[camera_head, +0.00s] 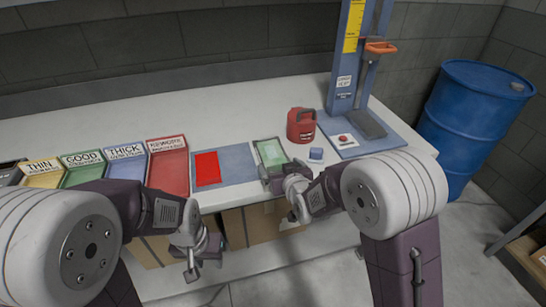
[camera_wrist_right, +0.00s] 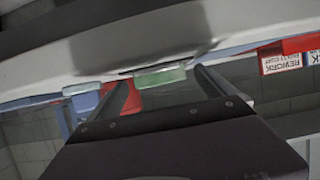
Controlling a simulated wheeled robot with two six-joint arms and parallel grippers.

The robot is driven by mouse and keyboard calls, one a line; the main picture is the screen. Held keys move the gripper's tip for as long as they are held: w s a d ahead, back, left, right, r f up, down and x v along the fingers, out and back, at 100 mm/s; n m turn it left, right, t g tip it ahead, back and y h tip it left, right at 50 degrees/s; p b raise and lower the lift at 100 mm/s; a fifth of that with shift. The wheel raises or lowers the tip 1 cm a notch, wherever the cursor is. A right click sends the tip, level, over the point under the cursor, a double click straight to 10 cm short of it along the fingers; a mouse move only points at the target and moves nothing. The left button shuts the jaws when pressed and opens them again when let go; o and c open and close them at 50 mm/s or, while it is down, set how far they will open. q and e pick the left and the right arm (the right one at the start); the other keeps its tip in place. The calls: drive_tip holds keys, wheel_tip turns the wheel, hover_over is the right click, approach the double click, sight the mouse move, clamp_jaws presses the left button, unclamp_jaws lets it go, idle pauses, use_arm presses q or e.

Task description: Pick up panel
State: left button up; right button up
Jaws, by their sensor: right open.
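A light green panel (camera_head: 271,152) lies in a dark-rimmed holder at the front part of the white table. My right gripper (camera_head: 273,176) is at the near edge of this holder, with its fingers pointing at the panel. In the right wrist view the green panel (camera_wrist_right: 160,77) shows ahead, between the two spread fingers of my right gripper (camera_wrist_right: 162,85); I cannot tell whether they touch it. My left gripper (camera_head: 203,264) hangs empty in front of the table, below its edge, with its fingers apart.
A red rectangle (camera_head: 207,168) lies on a blue-grey mat (camera_head: 238,163). Labelled trays, including red (camera_head: 168,172) and blue (camera_head: 126,167), stand left. A blue barrel (camera_head: 470,120) stands beyond.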

drive_tip(key=c, duration=1.5)
drive_tip(key=shift+r, duration=0.15)
drive_tip(key=shift+r, duration=0.3)
drive_tip(key=r, duration=0.2)
drive_tip(key=d+r+p, duration=0.1)
drive_tip(key=r, duration=0.1)
drive_tip(key=shift+s, duration=0.2)
drive_tip(key=s+d+r+p, duration=0.1)
drive_tip(key=d+r, duration=0.1)
drive_tip(key=d, duration=0.1)
drive_tip(key=s+d+r, duration=0.2)
drive_tip(key=d, duration=0.1)
drive_tip(key=s+d+r+p, duration=0.1)
drive_tip(key=d+r, duration=0.1)
drive_tip(key=d, duration=0.1)
drive_tip(key=shift+s+d+r+p, duration=0.1)
drive_tip(key=shift+s+d+p, duration=0.15)
drive_tip(key=shift+d+p, duration=0.05)
